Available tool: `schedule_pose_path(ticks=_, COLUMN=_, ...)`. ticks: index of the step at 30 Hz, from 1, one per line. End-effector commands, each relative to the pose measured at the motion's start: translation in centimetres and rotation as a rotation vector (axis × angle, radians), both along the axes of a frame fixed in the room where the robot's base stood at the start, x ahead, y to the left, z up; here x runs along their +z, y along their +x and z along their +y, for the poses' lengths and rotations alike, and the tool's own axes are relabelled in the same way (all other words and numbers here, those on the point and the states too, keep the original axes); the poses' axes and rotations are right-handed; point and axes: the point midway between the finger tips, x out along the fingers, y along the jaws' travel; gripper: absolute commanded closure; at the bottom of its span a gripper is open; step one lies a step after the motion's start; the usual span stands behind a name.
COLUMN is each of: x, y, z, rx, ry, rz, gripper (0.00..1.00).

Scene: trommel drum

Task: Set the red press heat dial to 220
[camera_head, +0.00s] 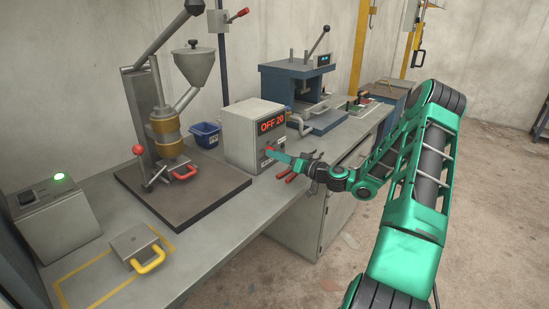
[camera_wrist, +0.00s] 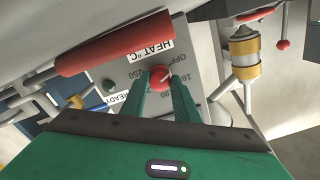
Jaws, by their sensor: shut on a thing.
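The red heat dial (camera_wrist: 159,79) is on the front of a grey control box (camera_head: 246,140). My gripper (camera_head: 273,154) reaches the box front from the right and is shut on the dial. In the wrist view its two green fingers stand on either side of the dial and partly cover it. The panel appears upside down there, with the label "HEAT °C" (camera_wrist: 153,50), "OFF" and numbers around the dial. A white pointer mark on the dial points toward the OFF side. Some numbers are hidden by the fingers.
A blue press (camera_head: 298,80) stands right of the box, and a blue bin (camera_head: 206,134) at its left. A lever press with a hopper (camera_head: 194,66) is farther left. Red handles (camera_head: 285,173) jut near my gripper; a red bar (camera_wrist: 112,50) shows close in the wrist view.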

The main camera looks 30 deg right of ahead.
Motion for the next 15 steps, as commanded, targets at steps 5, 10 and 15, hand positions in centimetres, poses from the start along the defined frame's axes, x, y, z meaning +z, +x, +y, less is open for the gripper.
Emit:
schedule_pose_path(ticks=5, x=-0.1, y=0.0, z=-0.08, rx=-0.002, ry=0.132, rz=0.05, gripper=0.95)
schedule_pose_path(ticks=10, x=-0.09, y=0.0, z=-0.08, rx=-0.003, ry=0.283, rz=0.105, gripper=0.95)
schedule_pose_path(ticks=15, x=-0.09, y=0.0, z=-0.12, rx=-0.003, ry=0.436, rz=0.16, gripper=0.95)
